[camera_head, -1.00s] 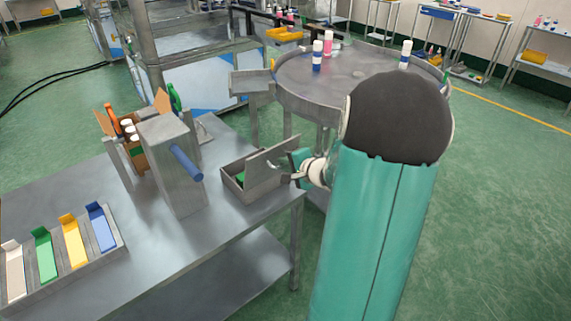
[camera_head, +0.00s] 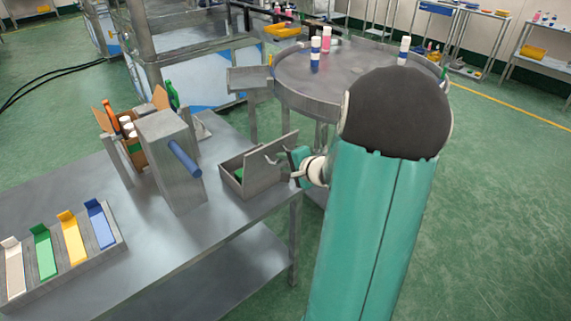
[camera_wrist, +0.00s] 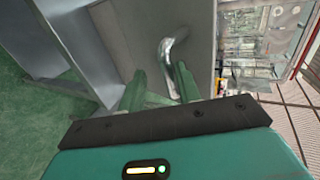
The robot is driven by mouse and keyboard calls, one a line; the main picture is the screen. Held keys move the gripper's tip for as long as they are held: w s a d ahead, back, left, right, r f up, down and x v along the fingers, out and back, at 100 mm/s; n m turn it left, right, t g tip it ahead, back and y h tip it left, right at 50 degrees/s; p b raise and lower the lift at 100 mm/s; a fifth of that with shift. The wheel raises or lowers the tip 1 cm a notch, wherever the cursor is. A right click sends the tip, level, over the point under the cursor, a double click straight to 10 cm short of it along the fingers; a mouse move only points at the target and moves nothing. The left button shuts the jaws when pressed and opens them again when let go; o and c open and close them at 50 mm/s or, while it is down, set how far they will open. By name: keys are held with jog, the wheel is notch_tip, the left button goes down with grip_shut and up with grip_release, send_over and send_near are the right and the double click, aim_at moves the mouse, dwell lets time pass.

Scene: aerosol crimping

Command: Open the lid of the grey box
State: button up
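The grey box (camera_head: 233,183) stands near the right edge of the metal table. Its lid (camera_head: 262,158) is raised and steeply tilted, and something green shows inside the box. My gripper (camera_head: 284,160) is at the lid's right side, by its handle. In the wrist view, the two green fingers of my gripper (camera_wrist: 160,72) are apart. The bent metal handle (camera_wrist: 168,48) on the lid shows between and just beyond the fingertips. I cannot tell whether a finger touches it.
A grey block with a blue handle (camera_head: 184,158) stands left of the box. Coloured trays (camera_head: 72,237) lie at the table's left. A cardboard box with bottles (camera_head: 122,128) is behind. A round metal table (camera_head: 345,85) stands beyond. The table front is clear.

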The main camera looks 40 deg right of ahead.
jog(key=v, duration=1.3)
jog(key=shift+s, duration=0.35)
jog(key=shift+a+r, duration=0.1)
jog(key=w+a+r+n+g+y, duration=0.1)
jog(key=a+r+n+g+y, duration=0.3)
jog(key=a, duration=0.7)
jog(key=w+a+f+n+g+y, duration=0.1)
jog(key=w+a+n+g, duration=0.1)
jog(key=a+n, duration=0.65)
jog(key=s+a+r+n+h, duration=0.2)
jog(key=s+a+n, duration=0.1)
jog(key=a, duration=0.3)
jog(key=s+a+r+n+g+h, duration=0.1)
jog(key=s+a+r+n+h, duration=0.1)
jog(key=a, duration=0.5)
jog(key=shift+s+r+n, duration=0.55)
jog(key=shift+s+r, duration=0.15)
jog(key=shift+s, duration=0.45)
jog(key=shift+d, duration=0.15)
